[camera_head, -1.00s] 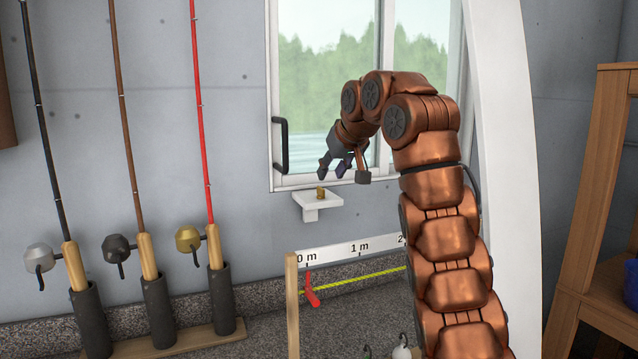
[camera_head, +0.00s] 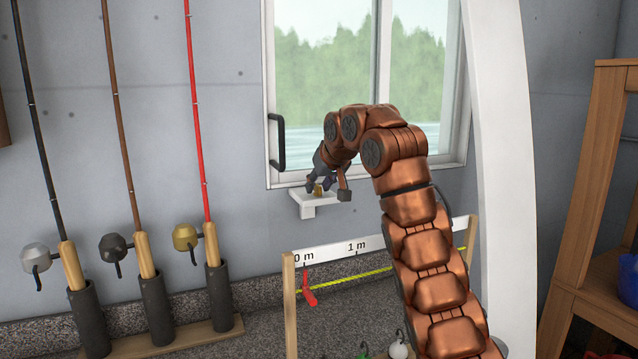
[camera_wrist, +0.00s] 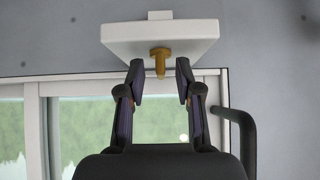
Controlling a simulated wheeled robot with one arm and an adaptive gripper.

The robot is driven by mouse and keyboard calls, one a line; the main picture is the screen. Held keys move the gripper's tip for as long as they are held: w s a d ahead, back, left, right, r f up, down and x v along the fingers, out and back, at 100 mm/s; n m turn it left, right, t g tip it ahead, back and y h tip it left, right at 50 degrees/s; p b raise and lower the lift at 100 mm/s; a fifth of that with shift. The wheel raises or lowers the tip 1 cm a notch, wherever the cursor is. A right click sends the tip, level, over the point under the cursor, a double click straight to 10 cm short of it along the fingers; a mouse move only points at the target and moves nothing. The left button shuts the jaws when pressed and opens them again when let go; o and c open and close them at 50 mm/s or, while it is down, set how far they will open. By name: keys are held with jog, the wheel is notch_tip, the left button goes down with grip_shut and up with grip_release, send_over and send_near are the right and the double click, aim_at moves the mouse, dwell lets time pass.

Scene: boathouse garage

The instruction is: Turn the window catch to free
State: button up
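The window catch is a small brass piece (camera_wrist: 160,62) on a white bracket (camera_wrist: 175,38) below the window frame. In the head view the brass piece (camera_head: 318,189) shows small above the white bracket (camera_head: 308,206), partly covered by my fingers. My gripper (camera_wrist: 160,80) is open in the wrist view, with one finger on each side of the brass piece and a gap to both. In the head view my gripper (camera_head: 320,184) is at the bracket, reaching in from the right. I cannot tell which setting the catch is in.
The window (camera_head: 330,75) has a black handle (camera_head: 276,142) at its left edge. Fishing rods stand in dark holders (camera_head: 218,298) at the left. A measuring board (camera_head: 335,250) stands below the bracket. A wooden shelf (camera_head: 590,190) is at the right.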

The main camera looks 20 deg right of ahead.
grip_shut()
dwell(0.3)
jog(key=shift+r+n+p, duration=0.1)
jog(key=shift+n+p, duration=0.2)
jog(key=n+y+p, duration=0.2)
jog(key=n, duration=0.1)
jog(key=shift+w+d+r+y+p, duration=0.1)
jog(key=shift+r+y+p, duration=0.05)
jog(key=shift+y+p, duration=0.2)
jog(key=n+g+y+p, duration=0.1)
jog(key=p, duration=0.1)
jog(key=n+y+p, duration=0.1)
jog(key=n+p, duration=0.1)
jog(key=shift+d+r+g+y, duration=0.15)
jog(key=shift+g+y, duration=0.1)
jog(key=shift+g, duration=0.15)
jog(key=n+g+y+p, duration=0.1)
jog(key=n+p, duration=0.1)
jog(key=p, duration=0.1)
jog(key=shift+n, duration=0.4)
jog(key=shift+w+n+y+p, duration=0.1)
jog(key=shift+n+y+p, duration=0.2)
jog(key=shift+p, duration=0.4)
jog(key=shift+d+f+n+g+p, duration=0.1)
jog(key=shift+f+n+g+p, duration=0.2)
jog(key=shift+g, duration=0.1)
